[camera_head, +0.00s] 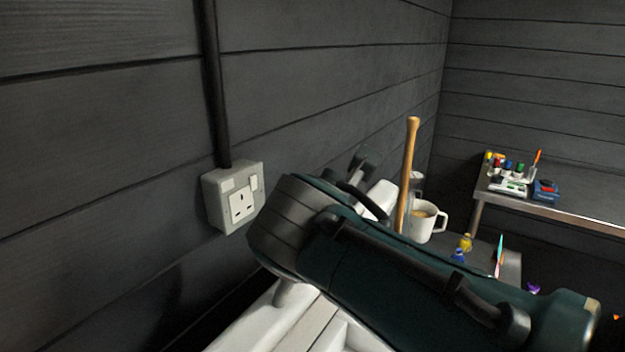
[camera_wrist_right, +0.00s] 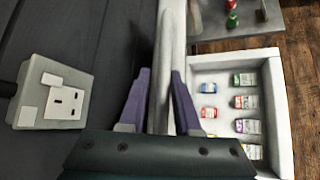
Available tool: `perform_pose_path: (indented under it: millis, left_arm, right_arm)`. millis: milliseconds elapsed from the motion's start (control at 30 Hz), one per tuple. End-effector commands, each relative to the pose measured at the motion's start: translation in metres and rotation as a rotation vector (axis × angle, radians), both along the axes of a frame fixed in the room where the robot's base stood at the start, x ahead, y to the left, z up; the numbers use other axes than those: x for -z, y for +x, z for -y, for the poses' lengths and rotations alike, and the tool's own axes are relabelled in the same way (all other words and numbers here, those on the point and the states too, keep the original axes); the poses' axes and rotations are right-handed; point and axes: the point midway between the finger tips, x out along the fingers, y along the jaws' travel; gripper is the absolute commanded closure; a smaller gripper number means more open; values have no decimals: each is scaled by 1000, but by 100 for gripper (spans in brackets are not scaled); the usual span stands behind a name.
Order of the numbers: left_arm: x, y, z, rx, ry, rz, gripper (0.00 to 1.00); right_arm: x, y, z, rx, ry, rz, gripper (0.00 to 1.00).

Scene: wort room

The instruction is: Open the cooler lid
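The white cooler (camera_head: 265,322) stands low against the dark wall in the head view, largely hidden by my dark green arm. In the right wrist view its open inside is seen, with a pale rim (camera_wrist_right: 285,125) and several small labelled bottles (camera_wrist_right: 246,102) in it. The lid (camera_wrist_right: 172,35) stands up, seen nearly edge-on, along the wall side of the cooler. My right gripper (camera_wrist_right: 161,75) has its purple fingers on either side of the lid; whether they press on it cannot be told. My left gripper is not in view.
A wall socket (camera_head: 237,198) is close to my arm on the left. Behind the arm are a mug (camera_head: 425,222) and a wooden handle (camera_head: 407,170). A bench (camera_head: 560,208) with small items stands at the right. Wooden floor (camera_wrist_right: 300,55) shows beyond the cooler.

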Motion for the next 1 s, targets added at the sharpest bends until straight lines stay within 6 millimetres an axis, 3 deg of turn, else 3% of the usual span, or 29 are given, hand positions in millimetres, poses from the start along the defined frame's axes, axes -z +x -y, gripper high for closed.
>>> perform_pose_path:
  millis: [267, 567, 800, 1000]
  left_arm:
    - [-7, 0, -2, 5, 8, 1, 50]
    - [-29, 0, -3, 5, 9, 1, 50]
    - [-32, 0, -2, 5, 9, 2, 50]
    - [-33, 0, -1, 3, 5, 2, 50]
  right_arm:
    - [-5, -6, 0, 1, -2, -1, 69]
    - [-34, -40, -6, 0, 1, -2, 69]
    - [-53, -65, -11, 0, 0, 0, 69]
    - [-61, -75, -13, 0, 0, -1, 69]
